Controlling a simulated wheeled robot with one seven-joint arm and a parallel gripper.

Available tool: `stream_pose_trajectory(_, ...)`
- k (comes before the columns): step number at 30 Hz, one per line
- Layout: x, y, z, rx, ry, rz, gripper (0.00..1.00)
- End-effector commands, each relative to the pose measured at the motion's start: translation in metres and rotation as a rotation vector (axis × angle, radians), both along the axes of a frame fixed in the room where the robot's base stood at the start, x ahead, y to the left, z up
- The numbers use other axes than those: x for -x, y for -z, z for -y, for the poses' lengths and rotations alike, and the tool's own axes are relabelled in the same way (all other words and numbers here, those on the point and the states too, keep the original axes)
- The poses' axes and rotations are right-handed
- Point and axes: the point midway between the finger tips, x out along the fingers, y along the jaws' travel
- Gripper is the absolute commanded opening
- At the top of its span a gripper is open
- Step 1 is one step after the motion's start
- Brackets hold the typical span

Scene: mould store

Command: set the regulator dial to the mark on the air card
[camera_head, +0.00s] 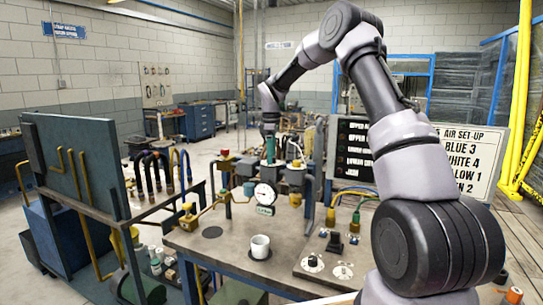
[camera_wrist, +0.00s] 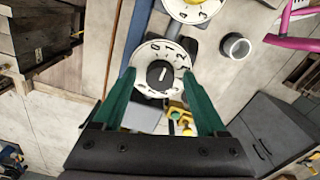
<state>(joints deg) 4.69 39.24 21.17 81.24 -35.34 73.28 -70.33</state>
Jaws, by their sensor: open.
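My gripper (camera_wrist: 158,78) is open in the wrist view, its green fingers on either side of a white-faced dial (camera_wrist: 181,72) with a black knob (camera_wrist: 160,74) at its centre. Whether the fingers touch the dial is unclear. In the head view my gripper (camera_head: 271,150) is above the bench, behind a round gauge (camera_head: 265,194). The air card (camera_head: 468,165) stands at right, partly hidden by my arm; it reads BLUE 3, WHITE 4, "LLOW 1" and a cut-off line ending in 2.
A second white dial with a yellow centre (camera_wrist: 190,12) and a cup (camera_wrist: 236,47) lie near the dial. On the bench (camera_head: 215,247) are a white cup (camera_head: 260,246), several pipes and two small dials (camera_head: 313,263). A dark lettered board (camera_head: 354,150) stands beside the card.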

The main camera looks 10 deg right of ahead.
Motion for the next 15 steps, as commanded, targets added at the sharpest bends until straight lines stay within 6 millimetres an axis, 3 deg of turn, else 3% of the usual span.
stream_pose_trajectory(1,0.0000,-0.0001,0.0001,0.000,0.000,0.000,0.75)
stream_pose_trajectory(2,0.0000,-0.0002,0.0001,0.000,0.000,0.000,0.67)
stream_pose_trajectory(7,0.0000,-0.0003,0.0001,0.000,0.000,0.000,0.02)
stream_pose_trajectory(15,-0.0001,-0.0005,0.0004,0.001,0.017,0.001,0.00)
